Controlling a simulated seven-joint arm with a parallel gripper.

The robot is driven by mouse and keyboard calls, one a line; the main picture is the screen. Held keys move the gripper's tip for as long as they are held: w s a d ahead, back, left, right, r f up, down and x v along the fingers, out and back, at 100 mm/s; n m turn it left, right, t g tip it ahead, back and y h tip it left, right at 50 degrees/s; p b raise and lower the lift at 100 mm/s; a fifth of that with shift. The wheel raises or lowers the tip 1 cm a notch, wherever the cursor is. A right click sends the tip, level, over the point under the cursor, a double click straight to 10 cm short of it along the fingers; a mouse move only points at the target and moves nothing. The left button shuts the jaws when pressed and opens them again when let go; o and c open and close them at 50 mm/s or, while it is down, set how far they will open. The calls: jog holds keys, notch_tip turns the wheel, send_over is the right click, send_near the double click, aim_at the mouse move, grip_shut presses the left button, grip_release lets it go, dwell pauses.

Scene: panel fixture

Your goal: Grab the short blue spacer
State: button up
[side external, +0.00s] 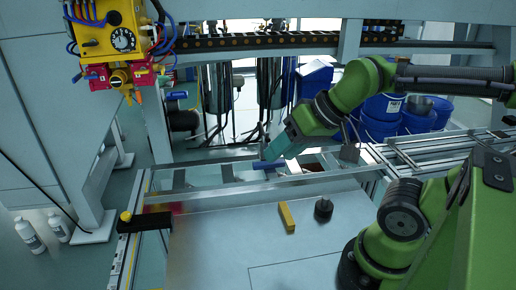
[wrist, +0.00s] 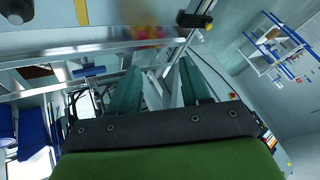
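The short blue spacer (side external: 268,166) is a small blue cylinder, lying roughly level at the metal fixture frame in the side view. In the wrist view the spacer (wrist: 88,71) is left of my left finger, outside the gap between the fingers. My gripper (side external: 270,154) has teal fingers and points down and left, its tips close to the spacer in the side view. In the wrist view my gripper (wrist: 157,72) is open, with no object seen between its fingers. Whether a finger touches the spacer cannot be told.
A yellow bar (side external: 287,217) and a black knobbed piece (side external: 323,209) sit on the grey panel (side external: 215,245). A black block with a yellow knob (side external: 147,221) is at its left edge. A metal rail (side external: 255,189) crosses in front of the spacer. Blue buckets (side external: 382,118) stand behind.

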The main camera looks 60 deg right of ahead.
jog(key=shift+o, duration=0.4)
jog(key=shift+f, duration=0.1)
jog(key=m+g+h, duration=0.2)
jog(key=m+g, duration=0.5)
jog(key=m, duration=1.6)
send_over(281, 161)
notch_tip(281, 161, down, 8)
notch_tip(281, 161, down, 16)
